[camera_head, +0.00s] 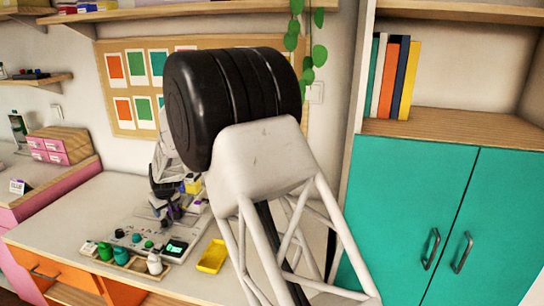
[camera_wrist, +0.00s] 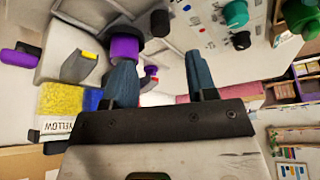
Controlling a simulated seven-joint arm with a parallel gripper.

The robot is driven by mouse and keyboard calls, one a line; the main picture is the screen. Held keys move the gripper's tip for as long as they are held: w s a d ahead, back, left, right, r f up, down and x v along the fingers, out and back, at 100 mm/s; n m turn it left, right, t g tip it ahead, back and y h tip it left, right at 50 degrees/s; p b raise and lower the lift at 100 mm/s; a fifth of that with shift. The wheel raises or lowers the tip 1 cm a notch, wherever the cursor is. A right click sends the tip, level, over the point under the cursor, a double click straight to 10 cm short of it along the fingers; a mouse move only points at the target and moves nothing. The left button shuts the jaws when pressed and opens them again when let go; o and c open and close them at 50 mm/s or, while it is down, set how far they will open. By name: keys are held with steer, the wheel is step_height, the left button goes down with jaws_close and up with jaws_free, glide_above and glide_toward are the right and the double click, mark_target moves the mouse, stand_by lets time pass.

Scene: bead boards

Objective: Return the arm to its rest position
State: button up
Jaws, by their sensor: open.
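My gripper (camera_wrist: 160,82) shows in the wrist view with its two blue fingers spread apart and nothing between them. A purple cylinder (camera_wrist: 125,50) shows just beyond the left finger; I cannot tell whether they touch. In the head view, my large black joint and white lattice link cover the middle of the picture. The end of my arm reaches down over the worktop behind them, near the back of a grey panel (camera_head: 133,228). My fingers are too small to make out there.
Small green and white bottles (camera_head: 154,263) stand at the worktop's front, beside a yellow tray (camera_head: 212,257). A teal cabinet (camera_head: 405,205) stands at right and a pinboard (camera_head: 122,60) hangs behind. In the wrist view, a yellow block (camera_wrist: 62,101) is at left, above a YELLOW label.

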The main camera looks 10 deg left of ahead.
steer(key=d+r+m, duration=0.1)
steer(key=d+r, duration=0.5)
steer(key=d, duration=0.5)
steer(key=d+r+m+h, duration=0.15)
steer(key=d+r, duration=0.35)
steer(key=d, duration=0.6)
steer(key=d+r+m, duration=0.2)
steer(key=d+r, duration=0.4)
steer(key=d, duration=0.5)
steer(key=s+d+r+m, duration=0.15)
steer(key=s+d, duration=0.25)
steer(key=d, duration=0.4)
steer(key=s+d+r, duration=0.3)
steer(key=d, duration=0.4)
steer(key=s+d+r+m, duration=0.15)
steer(key=s+d, duration=0.25)
steer(key=d, duration=0.4)
steer(key=s+d+f+m+h, duration=0.1)
steer(key=s+d+m, duration=0.1)
steer(key=s+d, duration=0.9)
steer(key=s+d+f+m+h, duration=0.1)
steer(key=s+d+f+m, duration=0.1)
steer(key=s+d, duration=0.8)
steer(key=s+m, duration=0.1)
steer(key=s, duration=0.5)
steer(key=shift+s+d+h, duration=0.3)
steer(key=shift+d+h, duration=0.05)
